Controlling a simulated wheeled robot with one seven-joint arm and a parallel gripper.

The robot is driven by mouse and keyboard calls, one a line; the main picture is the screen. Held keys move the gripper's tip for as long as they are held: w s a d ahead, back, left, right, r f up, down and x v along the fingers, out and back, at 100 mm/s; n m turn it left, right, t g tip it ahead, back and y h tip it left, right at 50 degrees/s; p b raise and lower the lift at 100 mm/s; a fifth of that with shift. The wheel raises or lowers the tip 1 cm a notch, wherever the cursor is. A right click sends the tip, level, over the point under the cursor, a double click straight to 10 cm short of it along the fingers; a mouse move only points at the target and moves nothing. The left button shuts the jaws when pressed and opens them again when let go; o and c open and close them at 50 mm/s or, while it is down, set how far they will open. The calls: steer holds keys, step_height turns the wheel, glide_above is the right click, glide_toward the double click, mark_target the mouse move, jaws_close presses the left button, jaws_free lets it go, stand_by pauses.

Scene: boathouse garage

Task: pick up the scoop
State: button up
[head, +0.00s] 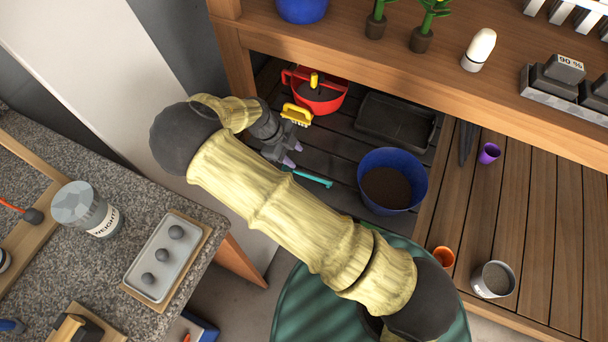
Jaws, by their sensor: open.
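A slim teal tool (312,178) lies on the dark slatted lower shelf, partly hidden at its left end by my arm; it may be the scoop, but its head cannot be made out. My gripper (293,153) is open, with pale purple fingertips, just above and left of the teal tool in the picture. I see no object between the fingers. A yellow brush-like piece (297,115) is just above the gripper in the picture.
A red tub (316,93) holding a yellow-handled item, a black tray (396,121) and a blue pot of soil (390,184) share the dark shelf (341,146). The wooden upper shelf (390,62) overhangs it. A granite counter (140,190) stands left.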

steer(key=b, duration=0.1)
glide_above(316, 178)
steer(key=a, duration=0.2)
steer(key=f, duration=1.1)
steer(key=shift+s, duration=0.3)
steer(key=shift+b+x, duration=0.35)
steer(key=shift+x, duration=2.2)
steer(key=shift+w+a+f, duration=0.15)
steer(key=shift+w+a, duration=0.05)
steer(key=shift+a, duration=0.05)
steer(key=shift+c, duration=0.3)
jaws_close()
